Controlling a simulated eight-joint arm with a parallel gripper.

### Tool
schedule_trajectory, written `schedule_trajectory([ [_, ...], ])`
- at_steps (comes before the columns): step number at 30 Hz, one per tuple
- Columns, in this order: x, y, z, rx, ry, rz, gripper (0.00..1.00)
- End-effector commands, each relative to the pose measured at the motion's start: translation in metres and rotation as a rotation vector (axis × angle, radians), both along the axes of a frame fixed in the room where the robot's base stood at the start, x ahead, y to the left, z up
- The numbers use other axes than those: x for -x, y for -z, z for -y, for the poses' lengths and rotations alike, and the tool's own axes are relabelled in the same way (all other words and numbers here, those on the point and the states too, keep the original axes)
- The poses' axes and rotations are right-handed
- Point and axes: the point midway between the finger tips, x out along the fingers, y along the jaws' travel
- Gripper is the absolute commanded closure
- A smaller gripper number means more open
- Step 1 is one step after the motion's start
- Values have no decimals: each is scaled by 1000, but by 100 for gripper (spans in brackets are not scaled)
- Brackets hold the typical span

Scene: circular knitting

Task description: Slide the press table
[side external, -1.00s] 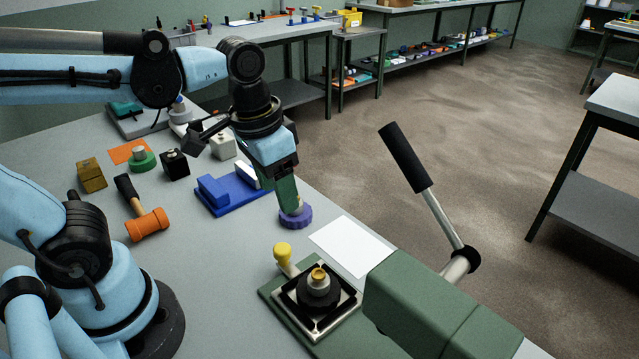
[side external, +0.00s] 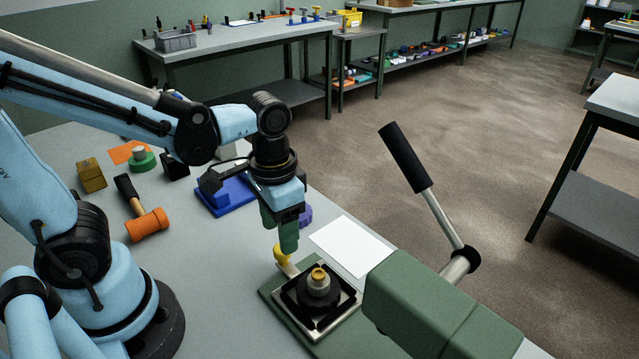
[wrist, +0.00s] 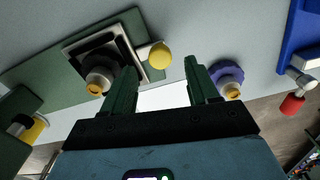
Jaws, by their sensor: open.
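The press table (side external: 345,304) is a square metal plate with a black frame on the green press base (side external: 278,301). A black round piece with a brass top (side external: 318,281) stands on it. A yellow knob (side external: 281,254) on a short rod sticks out from its far left corner. My gripper (side external: 286,245) points down, open and empty, with its green fingers just above and behind the knob. In the wrist view the knob (wrist: 160,55) appears between and beyond the two spread fingertips (wrist: 160,72). Contact is not visible.
The green press head (side external: 440,305) with its black-gripped lever (side external: 405,158) rises at the right. A white sheet (side external: 350,246) lies beside the base. A purple knurled piece (side external: 306,215) stands behind my gripper. A blue fixture (side external: 228,198) and an orange mallet (side external: 147,224) lie left.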

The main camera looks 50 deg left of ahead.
Motion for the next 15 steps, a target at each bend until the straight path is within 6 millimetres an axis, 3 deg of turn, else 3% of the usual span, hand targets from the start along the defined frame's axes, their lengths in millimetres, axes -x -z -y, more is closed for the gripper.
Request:
schedule_trajectory([
  [6,0,22,0,0,0,0,41],
  [15,0,36,0,0,0,0,41],
])
